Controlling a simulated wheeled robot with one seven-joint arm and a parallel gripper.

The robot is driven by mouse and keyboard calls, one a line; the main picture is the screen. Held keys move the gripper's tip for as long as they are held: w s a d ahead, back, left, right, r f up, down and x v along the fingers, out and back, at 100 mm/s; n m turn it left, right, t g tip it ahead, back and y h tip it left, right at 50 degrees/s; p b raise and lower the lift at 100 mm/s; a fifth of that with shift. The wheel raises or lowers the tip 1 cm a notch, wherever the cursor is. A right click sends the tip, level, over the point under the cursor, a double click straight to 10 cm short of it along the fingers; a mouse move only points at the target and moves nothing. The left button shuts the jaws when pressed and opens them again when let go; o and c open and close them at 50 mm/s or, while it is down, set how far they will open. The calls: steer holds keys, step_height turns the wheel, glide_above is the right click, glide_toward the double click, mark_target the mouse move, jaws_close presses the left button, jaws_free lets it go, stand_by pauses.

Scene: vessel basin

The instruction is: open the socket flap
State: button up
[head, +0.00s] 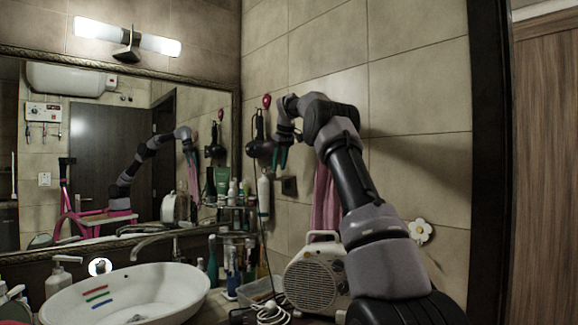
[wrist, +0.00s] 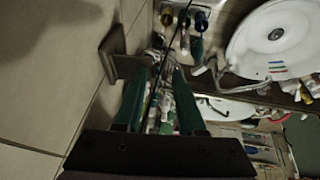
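The dark square socket (head: 289,186) is on the tiled wall, below my gripper and left of the pink towel. In the wrist view the dark socket box (wrist: 113,52) juts from the wall, up and left of the fingertips. I cannot tell whether its flap is shut or partly raised. My gripper (head: 279,155) is beside the wall near the hair dryer, above the socket. In the wrist view my gripper (wrist: 161,72) has its two teal fingers apart, with a dark cord crossing the view between them. No contact with the socket shows.
A black hair dryer (head: 262,149) hangs left of my gripper. A pink towel (head: 326,200) hangs to the right. A beige fan heater (head: 316,275) stands below on the counter, near bottles and the white basin (head: 150,290). A mirror (head: 100,110) covers the left wall.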

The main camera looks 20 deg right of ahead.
steer(key=s, duration=0.8)
steer(key=shift+s+d, duration=0.35)
steer(key=shift+d, duration=0.05)
